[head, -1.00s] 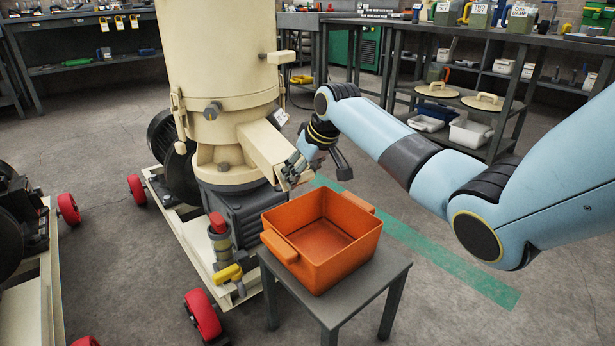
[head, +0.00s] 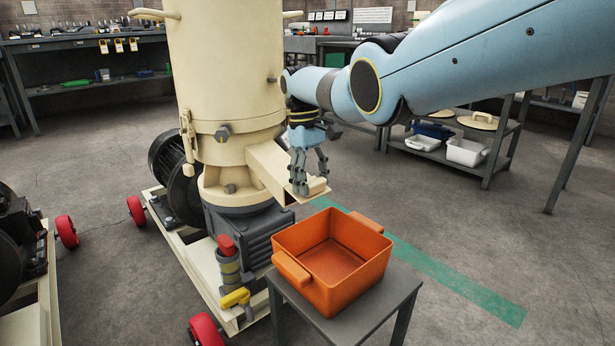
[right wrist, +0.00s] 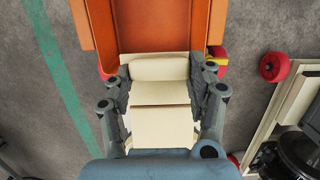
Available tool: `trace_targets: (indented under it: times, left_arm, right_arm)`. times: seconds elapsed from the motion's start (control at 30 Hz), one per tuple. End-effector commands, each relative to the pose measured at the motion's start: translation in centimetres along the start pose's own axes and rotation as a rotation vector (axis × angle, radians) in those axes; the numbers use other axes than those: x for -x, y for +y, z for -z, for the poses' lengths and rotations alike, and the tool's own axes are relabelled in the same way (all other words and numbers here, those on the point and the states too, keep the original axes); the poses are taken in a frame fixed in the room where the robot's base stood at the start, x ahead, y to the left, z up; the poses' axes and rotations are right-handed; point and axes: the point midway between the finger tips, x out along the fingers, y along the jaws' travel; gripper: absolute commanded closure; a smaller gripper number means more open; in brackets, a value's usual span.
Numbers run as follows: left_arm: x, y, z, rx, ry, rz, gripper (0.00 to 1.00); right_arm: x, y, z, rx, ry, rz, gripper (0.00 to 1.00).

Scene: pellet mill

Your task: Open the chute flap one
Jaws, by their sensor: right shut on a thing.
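The cream chute (head: 270,168) slopes down from the side of the pellet mill. At its lower end is the cream chute flap (head: 318,187), which sticks out above the orange bin. My right gripper (head: 308,190) points down from above at the chute's end, with its fingers shut on the flap. In the right wrist view the flap (right wrist: 160,69) lies between the grey fingers, its edge toward the orange bin. The fingers hide part of the flap and the chute mouth. My left gripper is not in view.
The orange bin (head: 332,262) stands on a small grey table (head: 398,292) below the chute. The cream mill body (head: 228,70) is left of my arm. A valve with a red cap (head: 227,246) and yellow handle is near the bin. Open floor lies to the right.

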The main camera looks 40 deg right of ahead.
Motion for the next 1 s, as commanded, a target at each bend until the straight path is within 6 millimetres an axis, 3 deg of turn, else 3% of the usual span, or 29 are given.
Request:
trace_targets:
  times: [0.5, 0.53, 0.7, 1.0]
  left_arm:
    - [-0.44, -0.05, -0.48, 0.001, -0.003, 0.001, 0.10]
    - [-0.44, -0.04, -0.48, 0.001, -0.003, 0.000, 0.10]
    - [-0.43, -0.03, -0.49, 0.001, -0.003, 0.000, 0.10]
    - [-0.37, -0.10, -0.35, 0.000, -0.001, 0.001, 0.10]
  right_arm:
    - [-0.18, -0.12, -0.33, 0.001, -0.020, -0.001, 1.00]
    - [-0.18, -0.12, -0.33, 0.001, -0.020, -0.001, 0.43]
    - [-0.15, -0.10, -0.34, 0.001, -0.020, -0.001, 0.20]
    - [0.05, -0.04, -0.33, 0.000, -0.019, -0.001, 0.19]
